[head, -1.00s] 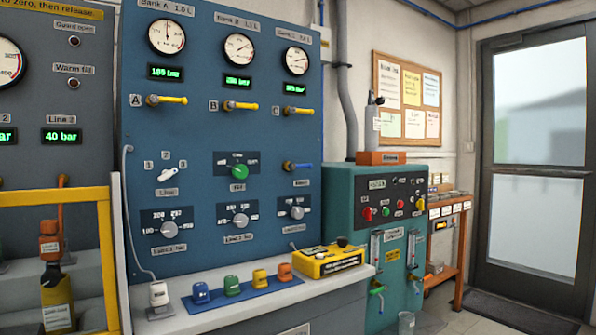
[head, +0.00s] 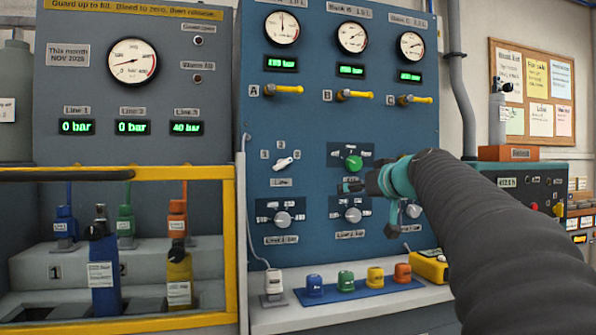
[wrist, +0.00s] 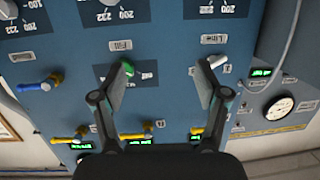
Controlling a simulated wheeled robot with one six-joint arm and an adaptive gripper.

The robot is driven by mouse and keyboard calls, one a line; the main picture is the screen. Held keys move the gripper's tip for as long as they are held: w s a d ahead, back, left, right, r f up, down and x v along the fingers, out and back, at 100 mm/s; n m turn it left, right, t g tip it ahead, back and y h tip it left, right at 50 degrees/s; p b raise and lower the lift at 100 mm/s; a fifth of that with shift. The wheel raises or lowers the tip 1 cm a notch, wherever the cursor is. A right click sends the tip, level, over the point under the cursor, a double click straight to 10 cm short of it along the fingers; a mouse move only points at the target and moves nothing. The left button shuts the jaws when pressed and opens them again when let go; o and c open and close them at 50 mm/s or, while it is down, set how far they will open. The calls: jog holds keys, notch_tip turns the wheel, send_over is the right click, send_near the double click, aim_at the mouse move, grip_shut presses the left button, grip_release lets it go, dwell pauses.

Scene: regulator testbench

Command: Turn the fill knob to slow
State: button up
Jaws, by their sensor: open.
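The green fill knob (head: 354,163) sits on the blue panel in the head view, on a dark plate whose marks are too small to read. In the wrist view, which shows the panel upside down, the knob (wrist: 129,69) is at the tip of the left finger, which partly hides it. My gripper (head: 362,207) is open and empty in front of the panel, just below and right of the knob in the head view. In the wrist view my gripper (wrist: 166,66) has its fingers spread between the fill knob and the white line knob (wrist: 217,61). I cannot tell whether any finger touches.
Pressure knobs (head: 283,219) line the panel below, and yellow valve handles (head: 284,90) sit above. A white ledge holds a blue mat (head: 330,293) with several coloured pieces. A yellow guard frame (head: 120,173) stands at left. My arm hides the panel's lower right.

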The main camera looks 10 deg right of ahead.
aim_at(356, 162)
jog(key=w+d+r+t+h, duration=0.1)
jog(key=w+d+r+t, duration=0.15)
jog(key=d+r, duration=0.45)
jog(key=w+p, duration=0.1)
jog(key=w, duration=0.3)
jog(key=w+p, duration=0.2)
jog(key=w, duration=0.2)
jog(key=w+f+p, duration=0.1)
jog(key=w, duration=0.4)
jog(key=shift+p, duration=0.4)
jog(key=shift+w+f, duration=0.15)
jog(key=shift+w, duration=0.4)
jog(key=c, duration=1.2)
